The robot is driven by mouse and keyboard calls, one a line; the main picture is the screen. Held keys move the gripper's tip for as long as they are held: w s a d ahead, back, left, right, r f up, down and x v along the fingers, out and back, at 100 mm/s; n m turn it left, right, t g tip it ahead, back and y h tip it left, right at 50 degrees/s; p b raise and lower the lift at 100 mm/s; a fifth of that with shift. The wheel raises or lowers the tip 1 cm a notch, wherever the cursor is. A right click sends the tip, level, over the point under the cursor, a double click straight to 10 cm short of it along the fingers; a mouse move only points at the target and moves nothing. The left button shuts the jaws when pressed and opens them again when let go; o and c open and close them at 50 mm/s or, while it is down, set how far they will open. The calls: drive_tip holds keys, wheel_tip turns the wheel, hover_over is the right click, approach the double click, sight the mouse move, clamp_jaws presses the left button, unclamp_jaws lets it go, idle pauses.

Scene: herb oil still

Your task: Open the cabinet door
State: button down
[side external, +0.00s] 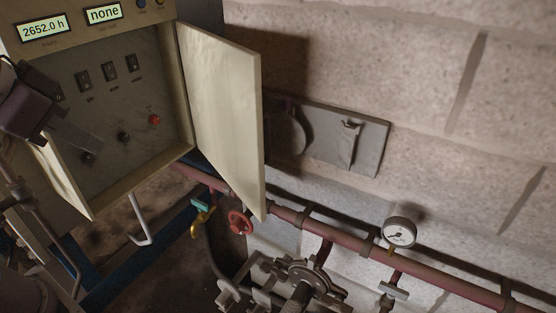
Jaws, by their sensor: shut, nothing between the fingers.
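The beige control cabinet (185,140) stands at the upper left, and its inside panel (115,105) shows switches and knobs, one of them red. Its right door leaf (220,110) stands wide open, swung out toward the right. A second pale leaf (66,178) stands swung out at the cabinet's left side, partly hidden by my gripper. My gripper (88,143) reaches in from the left edge, in front of the cabinet's left part. It is shut and empty. I cannot tell whether it touches the left leaf.
Red pipes (350,255) run along the block wall below the right leaf, with a red valve wheel (240,222), a yellow-handled valve (200,218) and a pressure gauge (399,232). A grey wall plate (345,140) is right of the open leaf. A white bent handle (139,220) hangs below the cabinet.

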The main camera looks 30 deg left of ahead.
drive_tip(key=w+d+r+m+t+y, duration=0.15)
drive_tip(key=w+r, duration=0.25)
drive_tip(key=w, duration=0.4)
drive_tip(key=w+d+r+t, duration=0.25)
drive_tip(key=w+r, duration=0.25)
drive_tip(key=w, duration=0.3)
drive_tip(key=w+d+r+m+t, duration=0.15)
drive_tip(key=w+r, duration=0.25)
drive_tip(key=w, duration=0.4)
drive_tip(key=w+d+m+t, duration=0.1)
drive_tip(key=w+d+t, duration=0.1)
drive_tip(key=w+d, duration=0.35)
drive_tip(key=w+d+f+m+g+y, duration=0.1)
drive_tip(key=w+d+f, duration=0.15)
drive_tip(key=f, duration=0.45)
drive_tip(key=w+d+f+m+y, duration=0.1)
drive_tip(key=d+f, duration=0.3)
drive_tip(key=f, duration=0.2)
drive_tip(key=s+d+f+m+t+y, duration=0.1)
drive_tip(key=s+d+f+m+y, duration=0.2)
drive_tip(key=f, duration=0.6)
drive_tip(key=s+d+f+m+t+y, duration=0.1)
drive_tip(key=s+f+y, duration=0.25)
drive_tip(key=f, duration=0.65)
drive_tip(key=w+a+h, duration=0.1)
drive_tip(key=w+a, duration=0.3)
drive_tip(key=a, duration=0.4)
drive_tip(key=shift+r, duration=0.15)
